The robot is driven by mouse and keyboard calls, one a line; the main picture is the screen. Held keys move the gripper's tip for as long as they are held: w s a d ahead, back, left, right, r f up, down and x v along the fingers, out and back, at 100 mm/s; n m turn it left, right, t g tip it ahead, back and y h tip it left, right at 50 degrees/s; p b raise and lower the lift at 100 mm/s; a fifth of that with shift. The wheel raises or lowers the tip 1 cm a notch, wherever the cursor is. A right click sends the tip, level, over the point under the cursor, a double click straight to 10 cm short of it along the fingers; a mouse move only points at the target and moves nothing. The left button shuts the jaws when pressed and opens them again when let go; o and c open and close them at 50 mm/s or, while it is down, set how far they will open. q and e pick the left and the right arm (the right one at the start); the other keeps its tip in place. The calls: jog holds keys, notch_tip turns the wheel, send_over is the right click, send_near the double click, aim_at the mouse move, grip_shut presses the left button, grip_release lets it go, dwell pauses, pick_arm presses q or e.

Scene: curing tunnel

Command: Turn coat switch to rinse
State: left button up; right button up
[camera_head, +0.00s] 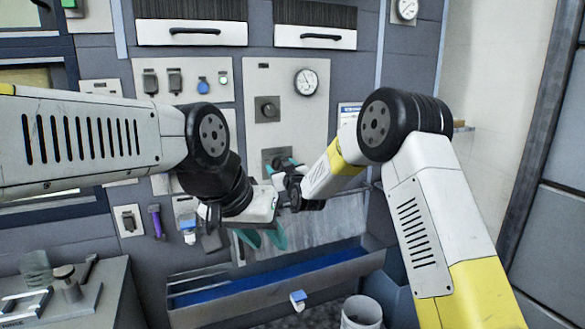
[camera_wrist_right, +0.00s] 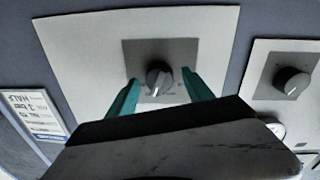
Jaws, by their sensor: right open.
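A dark round switch knob (camera_wrist_right: 158,75) sits on a grey square plate (camera_wrist_right: 133,52) on a pale wall panel. Its pale pointer line shows, but the labels beside it are too small to read, so I cannot confirm its name or setting. My right gripper (camera_wrist_right: 162,92) is open, with one teal finger on each side of the knob; contact cannot be made out. In the head view, my right gripper (camera_head: 281,164) is at the grey plate, and the knob is mostly hidden. My left gripper (camera_head: 263,239) hangs lower, its teal fingers apart and empty, in front of the trough.
A second dark knob (camera_wrist_right: 291,82) is on the neighbouring panel, which also bears a round gauge (camera_head: 305,82). A printed sign (camera_wrist_right: 32,115) is beside the switch panel. A long trough (camera_head: 280,298) with a blue inside runs below, with a white bucket (camera_head: 361,312) at right.

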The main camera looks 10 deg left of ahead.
grip_shut()
dwell(0.4)
jog(key=m, duration=0.8)
jog(key=shift+g, duration=0.3)
jog(key=shift+m, duration=0.4)
